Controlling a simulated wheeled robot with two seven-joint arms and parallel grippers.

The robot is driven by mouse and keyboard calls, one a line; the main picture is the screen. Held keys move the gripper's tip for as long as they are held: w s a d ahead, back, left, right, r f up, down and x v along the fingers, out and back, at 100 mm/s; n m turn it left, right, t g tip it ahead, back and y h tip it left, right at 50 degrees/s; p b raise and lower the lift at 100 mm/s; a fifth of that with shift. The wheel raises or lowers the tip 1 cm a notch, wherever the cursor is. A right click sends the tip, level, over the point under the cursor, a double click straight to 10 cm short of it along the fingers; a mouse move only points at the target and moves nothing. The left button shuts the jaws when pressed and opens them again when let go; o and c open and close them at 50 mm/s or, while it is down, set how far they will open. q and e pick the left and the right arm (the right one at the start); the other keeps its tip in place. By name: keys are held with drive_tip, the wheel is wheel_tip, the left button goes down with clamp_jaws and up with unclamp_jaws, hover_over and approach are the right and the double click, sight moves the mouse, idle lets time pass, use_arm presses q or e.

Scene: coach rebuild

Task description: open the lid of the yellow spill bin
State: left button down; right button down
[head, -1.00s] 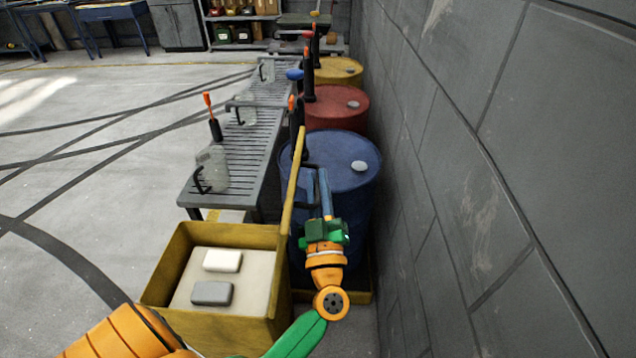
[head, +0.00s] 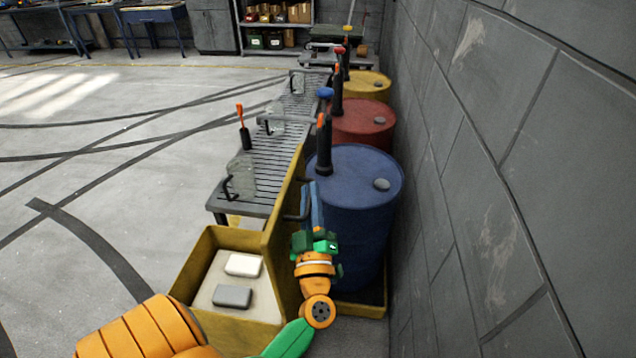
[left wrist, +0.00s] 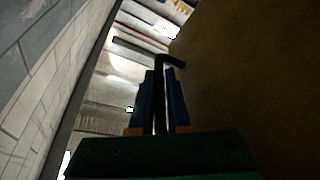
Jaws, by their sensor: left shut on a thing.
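The yellow spill bin (head: 184,284) stands low in front of me in the head view, its top open. Its lid (head: 283,212) stands raised, roughly upright along the bin's right side and seen nearly edge-on. My left gripper (head: 313,204) is to the right of the lid, on its outer side. In the left wrist view, its two blue fingers (left wrist: 160,98) are shut on the dark bent lid handle (left wrist: 167,62); the lid's brown-yellow face (left wrist: 250,85) fills the right. The fingers hide part of the handle. My right gripper is in neither view.
A white block (head: 243,264) and a grey block (head: 232,296) lie in the bin. A blue drum (head: 362,215) stands close behind my left gripper, with a grey wall (head: 480,200) at right. A slatted bench (head: 262,165) runs behind the bin. The floor at left is clear.

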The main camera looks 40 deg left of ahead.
use_arm(q)
drive_tip(key=c, duration=0.9)
unclamp_jaws()
drive_tip(key=b+v, duration=0.2)
drive_tip(key=v, duration=0.5)
drive_tip(key=shift+d, duration=0.1)
drive_tip(key=b+v, duration=0.2)
drive_tip(key=v, duration=0.6)
drive_tip(key=shift+f, duration=0.15)
